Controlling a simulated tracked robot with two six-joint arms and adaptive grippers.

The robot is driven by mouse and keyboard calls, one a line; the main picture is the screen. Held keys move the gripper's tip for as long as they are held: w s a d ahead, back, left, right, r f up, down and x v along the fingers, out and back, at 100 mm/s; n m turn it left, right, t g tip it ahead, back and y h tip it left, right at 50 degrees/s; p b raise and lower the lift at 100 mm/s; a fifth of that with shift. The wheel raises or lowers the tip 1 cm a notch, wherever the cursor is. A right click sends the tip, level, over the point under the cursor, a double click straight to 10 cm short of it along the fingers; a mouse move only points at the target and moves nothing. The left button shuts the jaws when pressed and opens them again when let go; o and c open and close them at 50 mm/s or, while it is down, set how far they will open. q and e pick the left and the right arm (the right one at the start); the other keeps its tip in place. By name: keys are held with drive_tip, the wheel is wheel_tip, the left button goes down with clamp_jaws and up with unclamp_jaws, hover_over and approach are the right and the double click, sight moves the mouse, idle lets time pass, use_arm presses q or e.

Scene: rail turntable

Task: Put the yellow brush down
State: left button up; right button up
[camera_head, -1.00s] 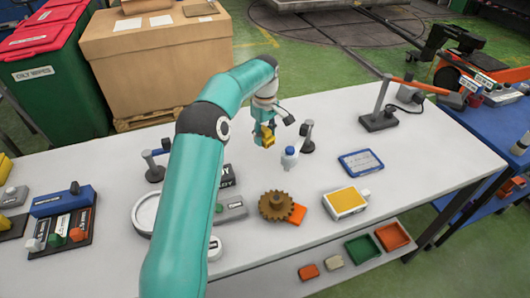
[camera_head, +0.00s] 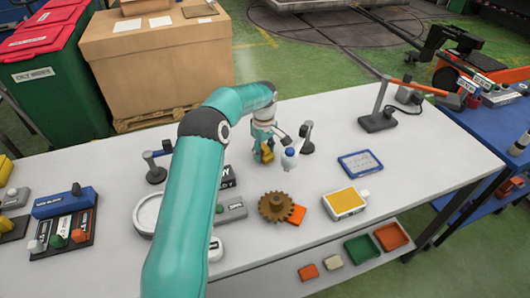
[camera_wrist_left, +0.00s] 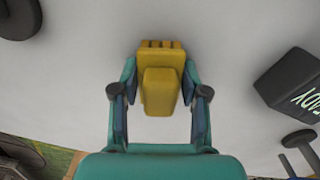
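The yellow brush (camera_head: 267,154) is at the end of my left arm in the head view, low over or at the white table top; I cannot tell whether it touches. In the left wrist view the brush (camera_wrist_left: 160,88) sits between the two fingers of my left gripper (camera_wrist_left: 160,75), whose tips meet its sides. My right gripper is not in view.
A dark block (camera_head: 228,176) with white lettering stands left of the brush; it also shows in the left wrist view (camera_wrist_left: 292,85). A brown gear (camera_head: 276,207) lies in front. A small dark-based post (camera_head: 307,140) stands behind the bottle. Table (camera_head: 330,120) behind is clear.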

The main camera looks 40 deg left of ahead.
sight(264, 146)
use_arm(q)
drive_tip(key=o, duration=0.3)
wheel_tip(264, 146, up, 12)
drive_tip(key=shift+r, duration=0.15)
idle(0.5)
idle(0.4)
